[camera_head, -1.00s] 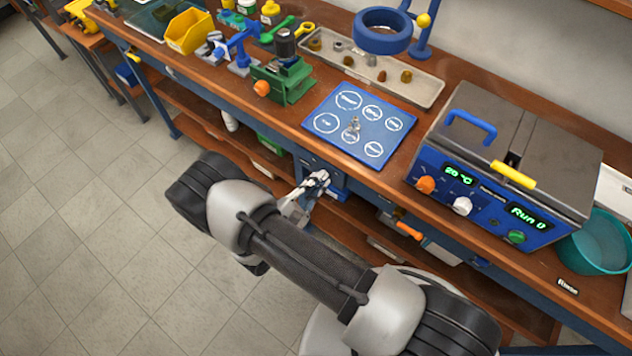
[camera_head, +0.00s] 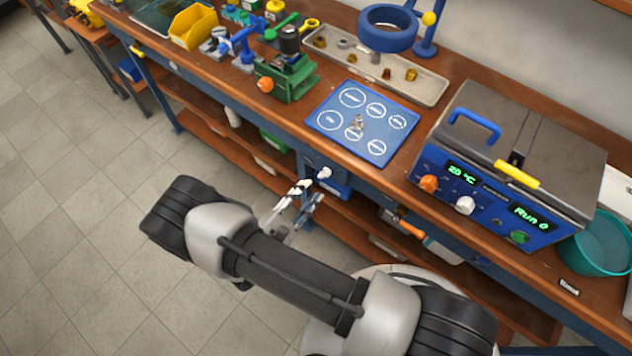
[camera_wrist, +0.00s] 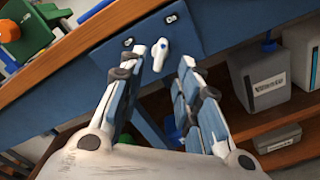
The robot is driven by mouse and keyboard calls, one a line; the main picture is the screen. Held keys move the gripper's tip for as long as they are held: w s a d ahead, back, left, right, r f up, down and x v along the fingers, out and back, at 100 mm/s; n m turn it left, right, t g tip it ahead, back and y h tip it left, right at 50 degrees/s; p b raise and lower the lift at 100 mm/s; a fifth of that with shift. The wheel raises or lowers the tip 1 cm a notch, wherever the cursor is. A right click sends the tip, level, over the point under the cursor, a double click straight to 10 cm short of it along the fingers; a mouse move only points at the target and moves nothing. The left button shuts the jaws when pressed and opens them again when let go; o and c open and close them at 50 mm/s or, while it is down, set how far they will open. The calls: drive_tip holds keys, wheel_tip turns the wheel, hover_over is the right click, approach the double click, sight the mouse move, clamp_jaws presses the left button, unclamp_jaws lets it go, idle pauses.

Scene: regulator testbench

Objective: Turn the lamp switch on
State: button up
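A small white switch knob (camera_head: 323,173) sits on a blue panel under the bench's front edge. In the wrist view the white knob (camera_wrist: 160,53) has a blue spot near its top and is long and roughly upright, a little tilted. Two small dark labels (camera_wrist: 171,19) are on the blue panel (camera_wrist: 195,35). My gripper (camera_head: 306,191) is in front of the panel and just below-left of the knob. In the wrist view my gripper (camera_wrist: 167,60) is open, its fingers apart, with the knob showing between the tips. Nothing is held. Whether the left fingertip touches the knob I cannot tell.
The bench edge (camera_wrist: 80,55) runs close above the fingers. A lower shelf (camera_wrist: 285,130) holds grey containers (camera_wrist: 258,72). On the bench top are a blue mat (camera_head: 340,115), a testbench unit (camera_head: 480,205) and a green vise (camera_head: 288,82). The floor to the left is clear.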

drive_tip(key=v, duration=0.6)
drive_tip(key=shift+s+a, duration=0.15)
drive_tip(key=shift+s, duration=0.05)
drive_tip(key=w+d+r+m+g, duration=0.1)
drive_tip(key=d+r+m+g, duration=0.55)
drive_tip(key=r, duration=0.35)
drive_tip(key=d+r+m+g, duration=0.5)
drive_tip(key=d+r+g, duration=0.15)
drive_tip(key=r, duration=0.35)
drive_tip(key=s+d+r+m+t+y, duration=0.1)
drive_tip(key=s+d+r+m+y, duration=0.2)
drive_tip(key=r, duration=0.4)
drive_tip(key=s+d+r+m+t+y, duration=0.2)
drive_tip(key=s+d+r+m+y, duration=0.2)
drive_tip(key=s+r+y, duration=0.4)
drive_tip(key=shift+m+t, duration=0.3)
drive_tip(key=shift+m, duration=0.55)
